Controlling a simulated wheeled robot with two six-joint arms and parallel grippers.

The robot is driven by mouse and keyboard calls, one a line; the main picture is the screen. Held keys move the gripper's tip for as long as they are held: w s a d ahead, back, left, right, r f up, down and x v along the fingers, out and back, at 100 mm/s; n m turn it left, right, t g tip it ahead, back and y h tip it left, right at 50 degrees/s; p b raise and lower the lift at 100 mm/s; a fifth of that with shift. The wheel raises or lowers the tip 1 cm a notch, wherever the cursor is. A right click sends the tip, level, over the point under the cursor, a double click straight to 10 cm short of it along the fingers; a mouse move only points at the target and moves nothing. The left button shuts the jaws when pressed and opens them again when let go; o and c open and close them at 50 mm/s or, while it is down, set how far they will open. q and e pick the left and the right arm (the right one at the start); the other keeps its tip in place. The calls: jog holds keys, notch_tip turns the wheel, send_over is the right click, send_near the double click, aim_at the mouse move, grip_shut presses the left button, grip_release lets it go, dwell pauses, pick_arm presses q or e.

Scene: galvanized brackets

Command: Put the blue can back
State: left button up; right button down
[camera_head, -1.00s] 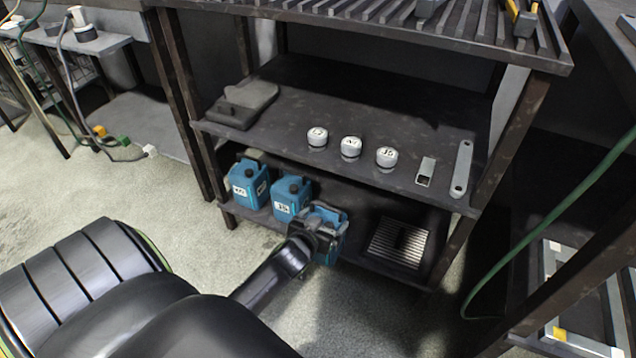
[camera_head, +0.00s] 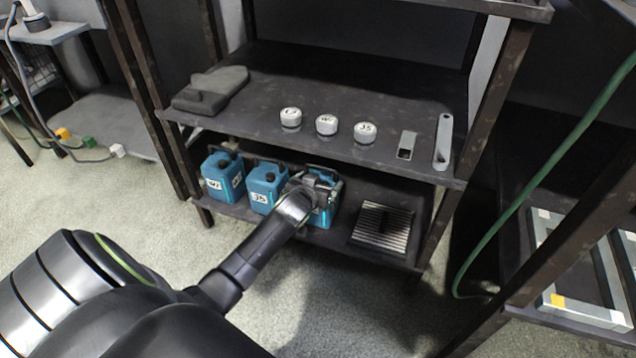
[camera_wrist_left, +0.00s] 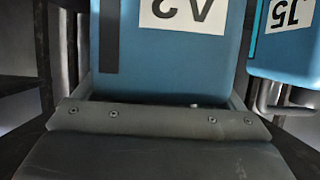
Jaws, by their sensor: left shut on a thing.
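My left gripper (camera_head: 312,187) is shut on the top of a blue can (camera_head: 322,215) at the lower shelf (camera_head: 342,240). The gripper and wrist hide much of this can in the head view. In the left wrist view the held can (camera_wrist_left: 165,62) fills the middle, with a white label that appears upside down. Two more blue cans stand to its left on the lower shelf: the middle one (camera_head: 262,192) and the far-left one (camera_head: 222,180). I cannot tell whether the held can rests on the shelf. My right gripper is out of view.
A ribbed metal block (camera_head: 382,228) lies right of the held can on the lower shelf. The shelf above (camera_head: 270,100) carries three white round caps (camera_head: 327,124), grey brackets (camera_head: 443,140) and a dark flat piece (camera_head: 210,90). A green hose (camera_head: 530,215) hangs at right.

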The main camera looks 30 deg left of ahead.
pick_arm(q)
jog(key=shift+w+f+b, duration=0.1)
jog(key=shift+f+b, duration=0.25)
jog(key=shift+f, duration=0.25)
jog(key=shift+f, duration=0.1)
jog(key=o, duration=1.6)
jog(key=shift+f, duration=0.2)
jog(key=shift+o, duration=0.8)
jog(key=shift+r, duration=0.1)
